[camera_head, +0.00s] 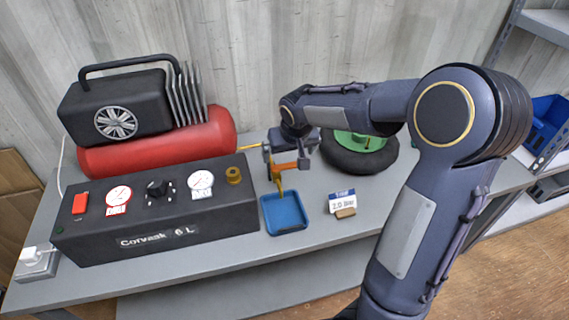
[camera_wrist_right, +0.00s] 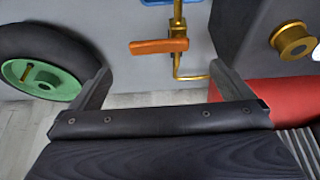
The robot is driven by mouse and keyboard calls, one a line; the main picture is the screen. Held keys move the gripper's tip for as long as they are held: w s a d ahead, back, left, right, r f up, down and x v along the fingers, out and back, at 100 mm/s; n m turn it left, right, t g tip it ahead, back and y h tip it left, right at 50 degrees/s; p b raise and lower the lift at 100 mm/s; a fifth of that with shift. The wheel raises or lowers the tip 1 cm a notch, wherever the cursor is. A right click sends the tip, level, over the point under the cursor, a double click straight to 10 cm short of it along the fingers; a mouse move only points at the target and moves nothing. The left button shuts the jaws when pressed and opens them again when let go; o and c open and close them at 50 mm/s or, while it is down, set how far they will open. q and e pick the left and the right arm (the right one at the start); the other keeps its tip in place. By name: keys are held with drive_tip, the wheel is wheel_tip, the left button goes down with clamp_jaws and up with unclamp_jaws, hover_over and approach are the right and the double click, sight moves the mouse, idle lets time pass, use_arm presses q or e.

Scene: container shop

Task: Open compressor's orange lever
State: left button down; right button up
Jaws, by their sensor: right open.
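The compressor has a red tank (camera_head: 165,142), a black motor housing (camera_head: 115,108) and a black control box (camera_head: 155,212). Its orange lever (camera_head: 287,166) sits on a brass pipe at the tank's right end; the lever also shows in the right wrist view (camera_wrist_right: 158,46), lying crosswise to the pipe's lower stem. My right gripper (camera_head: 285,158) is open and empty at the lever. In the right wrist view its fingers (camera_wrist_right: 162,80) are spread wide, with the lever ahead between them, apart from both. My left gripper is out of view.
A blue tray (camera_head: 284,228) lies below the pipe end. A black wheel with a green hub (camera_head: 362,150) lies right of the lever. A small "2.0 Bar" sign (camera_head: 342,201) stands on the grey table (camera_head: 225,258). A shelf with a blue bin (camera_head: 548,122) is far right.

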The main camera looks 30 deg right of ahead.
sight(286, 165)
drive_tip(key=x, duration=0.6)
drive_tip(key=shift+f, duration=0.3)
